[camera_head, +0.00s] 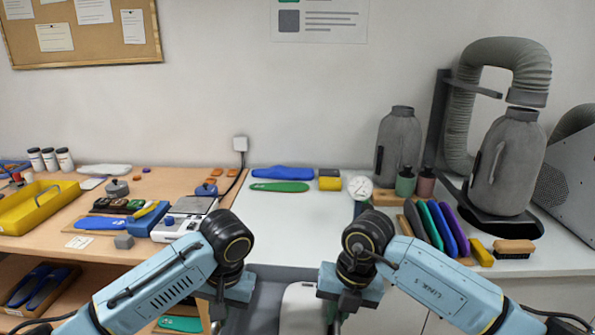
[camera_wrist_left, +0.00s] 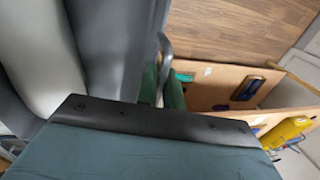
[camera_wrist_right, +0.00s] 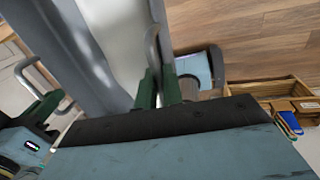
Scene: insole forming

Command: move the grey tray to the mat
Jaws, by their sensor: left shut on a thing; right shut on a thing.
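The grey tray (camera_wrist_right: 68,45) hangs low in front of my body, between my two grippers, below the worktop edge. It also shows in the left wrist view (camera_wrist_left: 112,45). My left gripper (camera_wrist_left: 163,90) is shut on one tray handle; its hand shows from above in the head view (camera_head: 232,288). My right gripper (camera_wrist_right: 158,90) is shut on the opposite handle, and its hand also shows in the head view (camera_head: 350,290). The hands and arms hide much of the tray in the head view. A pale mat-like surface (camera_head: 300,225) lies beyond, at the middle of the worktop.
Blue (camera_head: 283,173) and green (camera_head: 279,187) insoles lie at the back of the pale surface, beside a yellow-and-grey block (camera_head: 329,181). A round dial (camera_head: 360,188) and upright insoles (camera_head: 436,228) stand right. A white scale (camera_head: 178,226) stands left. The middle is clear.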

